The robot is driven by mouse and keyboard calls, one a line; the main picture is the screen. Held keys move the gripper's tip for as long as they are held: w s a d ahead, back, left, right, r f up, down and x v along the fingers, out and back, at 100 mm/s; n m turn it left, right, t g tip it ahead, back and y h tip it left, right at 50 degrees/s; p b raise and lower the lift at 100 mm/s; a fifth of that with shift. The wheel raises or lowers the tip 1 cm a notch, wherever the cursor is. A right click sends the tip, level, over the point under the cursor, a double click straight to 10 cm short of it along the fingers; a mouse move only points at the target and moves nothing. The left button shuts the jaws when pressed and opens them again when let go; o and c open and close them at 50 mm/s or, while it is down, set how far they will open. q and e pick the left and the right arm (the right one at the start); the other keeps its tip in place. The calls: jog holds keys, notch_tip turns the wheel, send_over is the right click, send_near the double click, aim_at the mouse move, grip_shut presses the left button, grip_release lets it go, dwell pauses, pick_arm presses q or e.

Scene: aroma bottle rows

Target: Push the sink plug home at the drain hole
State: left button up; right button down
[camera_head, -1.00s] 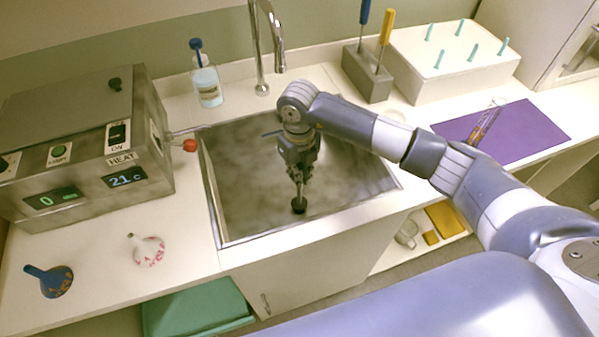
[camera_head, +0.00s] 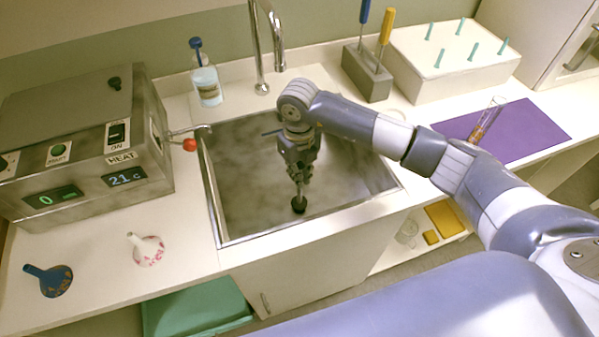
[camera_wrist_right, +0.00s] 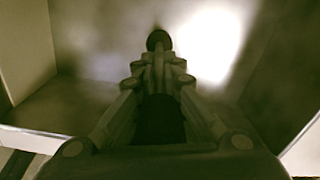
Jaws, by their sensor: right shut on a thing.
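The sink (camera_head: 245,213) is a square metal basin set in the white counter. My right gripper (camera_head: 299,186) points down into the sink and is shut on the stem of the dark sink plug (camera_head: 299,205). The plug is at the basin floor, toward the front; I cannot tell whether it is seated. In the right wrist view the dark round plug (camera_wrist_right: 158,40) shows just beyond the fingertips (camera_wrist_right: 158,62). The drain hole is not visible as a separate thing. My left gripper is not in view.
A faucet (camera_head: 268,50) stands behind the sink. A heating bath (camera_head: 90,150) with a red-tipped spout is at the left. A bottle (camera_head: 207,85), a grey tool block (camera_head: 367,72) and a white peg box (camera_head: 455,70) stand along the back. Two funnels (camera_head: 148,250) sit front left.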

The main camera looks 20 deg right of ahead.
jog(key=shift+b, duration=0.3)
dwell(0.6)
jog(key=shift+f+b, duration=1.05)
jog(key=shift+f, duration=0.2)
jog(key=c, duration=1.7)
grip_release()
jog(key=shift+o, duration=0.2)
notch_tip(320, 180, up, 12)
jog(key=shift+r, duration=0.1)
jog(key=shift+s, duration=0.1)
